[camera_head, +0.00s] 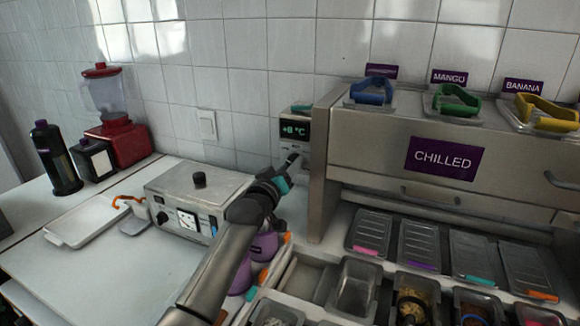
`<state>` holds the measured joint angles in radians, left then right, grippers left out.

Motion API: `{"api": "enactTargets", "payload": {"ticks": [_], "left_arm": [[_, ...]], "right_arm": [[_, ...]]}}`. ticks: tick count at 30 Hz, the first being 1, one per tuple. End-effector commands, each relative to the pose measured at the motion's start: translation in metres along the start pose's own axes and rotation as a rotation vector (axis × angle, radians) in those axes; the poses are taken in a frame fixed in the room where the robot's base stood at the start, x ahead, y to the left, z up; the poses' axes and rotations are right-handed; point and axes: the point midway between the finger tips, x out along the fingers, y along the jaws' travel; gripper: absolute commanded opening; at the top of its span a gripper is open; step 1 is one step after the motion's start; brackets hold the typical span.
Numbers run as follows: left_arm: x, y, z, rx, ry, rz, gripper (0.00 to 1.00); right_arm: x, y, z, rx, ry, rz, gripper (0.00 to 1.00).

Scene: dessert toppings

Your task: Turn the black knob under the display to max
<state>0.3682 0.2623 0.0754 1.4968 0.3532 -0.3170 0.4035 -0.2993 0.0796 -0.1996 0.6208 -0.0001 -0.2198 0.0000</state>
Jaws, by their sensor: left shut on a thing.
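The small display (294,131) is on a pale panel on the tiled wall, just left of the steel chilled cabinet, and reads about +8 °C in green. The knob's setting cannot be read. My right gripper is not in view.
The steel cabinet (400,148) labelled CHILLED stands close to the right of my left gripper. A white device (195,200) with its own black knobs is to the left. Purple containers (265,246) are below my arm. A red blender (118,140) stands further left.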

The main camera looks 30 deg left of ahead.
Motion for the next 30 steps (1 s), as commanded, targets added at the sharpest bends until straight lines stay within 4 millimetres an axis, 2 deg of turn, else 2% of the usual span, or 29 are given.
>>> {"api": "enactTargets", "payload": {"ticks": [1,9,20,30], "left_arm": [[0.0,0.0,0.0,0.0,0.0,0.0,0.28],[0.0,0.0,0.0,0.0,0.0,0.0,0.0],[0.0,0.0,0.0,0.027,-0.001,0.0,0.0],[0.0,0.0,-0.002,0.229,-0.002,-0.001,0.0]], "right_arm": [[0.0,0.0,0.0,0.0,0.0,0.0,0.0],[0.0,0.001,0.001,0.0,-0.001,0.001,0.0],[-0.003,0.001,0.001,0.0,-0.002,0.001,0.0],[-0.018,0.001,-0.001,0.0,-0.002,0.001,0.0]]}}
